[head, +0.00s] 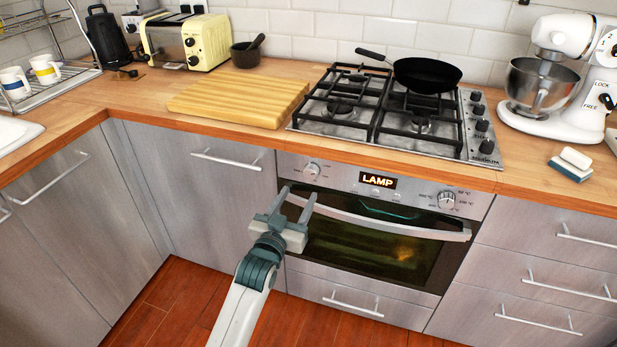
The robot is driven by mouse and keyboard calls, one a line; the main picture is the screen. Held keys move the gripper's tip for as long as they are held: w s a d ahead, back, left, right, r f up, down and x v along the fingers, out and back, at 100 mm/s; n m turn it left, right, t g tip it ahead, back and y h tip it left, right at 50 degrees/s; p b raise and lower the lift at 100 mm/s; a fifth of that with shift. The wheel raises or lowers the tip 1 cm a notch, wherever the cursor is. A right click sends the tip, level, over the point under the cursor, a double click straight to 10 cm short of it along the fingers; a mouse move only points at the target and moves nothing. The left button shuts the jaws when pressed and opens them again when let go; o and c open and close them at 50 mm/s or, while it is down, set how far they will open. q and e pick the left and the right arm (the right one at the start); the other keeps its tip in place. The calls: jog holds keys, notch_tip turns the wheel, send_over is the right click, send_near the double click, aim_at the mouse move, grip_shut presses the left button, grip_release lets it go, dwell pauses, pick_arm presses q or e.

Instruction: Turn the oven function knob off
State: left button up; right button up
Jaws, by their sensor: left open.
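The oven (345,262) is set in the steel fronts below the hob. Its control panel has a left knob (312,170), a lit display (377,180) reading "LAMP", and a right knob (446,200) with temperature marks around it. The left knob looks like the function knob, but its markings are too small to read. A light glows inside the oven behind the glass. My left gripper (294,203) is open and empty, in front of the oven's upper left corner, below and left of the left knob and apart from it. My right gripper is not in view.
The oven door handle (385,219) runs across just below the panel, close to my gripper. A hob (402,115) with a black pan (427,74) is above. A cutting board (238,98) lies left on the worktop. Cabinet handles stick out around the oven.

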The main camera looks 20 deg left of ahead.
aim_at(310, 175)
pick_arm(q)
jog(key=w, duration=0.9)
jog(key=shift+w+d, duration=0.15)
jog(key=shift+w, duration=0.05)
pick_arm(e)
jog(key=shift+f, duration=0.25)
pick_arm(q)
jog(key=c, duration=1)
jog(key=shift+c, duration=0.2)
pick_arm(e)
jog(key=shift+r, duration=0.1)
pick_arm(q)
jog(key=shift+p, duration=0.3)
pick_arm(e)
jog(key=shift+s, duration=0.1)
